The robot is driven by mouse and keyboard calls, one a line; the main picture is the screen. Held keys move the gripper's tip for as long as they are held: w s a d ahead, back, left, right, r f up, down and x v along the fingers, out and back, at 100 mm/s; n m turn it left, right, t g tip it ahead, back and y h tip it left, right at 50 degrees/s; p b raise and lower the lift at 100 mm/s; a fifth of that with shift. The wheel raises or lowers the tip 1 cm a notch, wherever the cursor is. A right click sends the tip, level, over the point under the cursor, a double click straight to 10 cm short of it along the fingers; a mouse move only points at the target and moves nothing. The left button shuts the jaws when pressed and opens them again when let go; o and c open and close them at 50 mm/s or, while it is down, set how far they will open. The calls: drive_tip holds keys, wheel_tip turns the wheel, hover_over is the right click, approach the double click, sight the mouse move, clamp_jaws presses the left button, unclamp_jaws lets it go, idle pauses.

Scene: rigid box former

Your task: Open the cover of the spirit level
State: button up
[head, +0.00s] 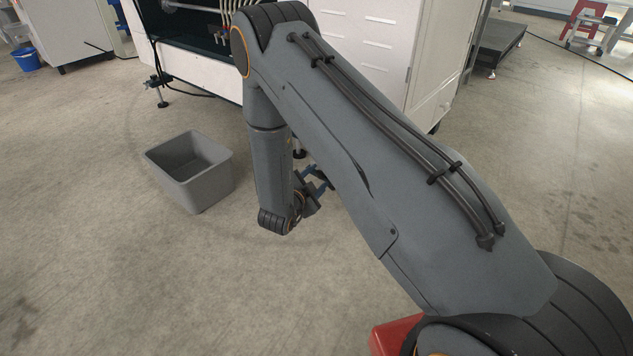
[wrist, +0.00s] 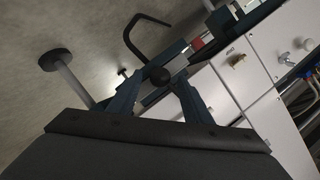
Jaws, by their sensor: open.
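I cannot pick out the spirit level or its cover with certainty in either view. My gripper (head: 321,178) hangs low below the forearm in the head view, in front of the machine, with its blue fingers partly visible. In the wrist view my gripper (wrist: 153,86) is open, its two dark blue-green fingers spread. A round black knob (wrist: 158,77) shows between the fingers in the picture; I cannot tell whether they touch it. A dark bar runs diagonally by the knob, and a small red and white part (wrist: 197,45) shows beyond it.
A grey open bin (head: 190,170) stands on the floor left of my arm. A white machine cabinet (head: 363,50) stands behind the arm. In the wrist view a levelling foot (wrist: 56,60) and a black curved bar (wrist: 129,38) show near the fingers. Floor at the front left is clear.

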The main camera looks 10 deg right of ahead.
drive_tip(key=shift+w+d, duration=0.1)
drive_tip(key=shift+w, duration=0.05)
drive_tip(key=shift+c, duration=0.3)
clamp_jaws()
drive_tip(key=shift+d+r, duration=0.1)
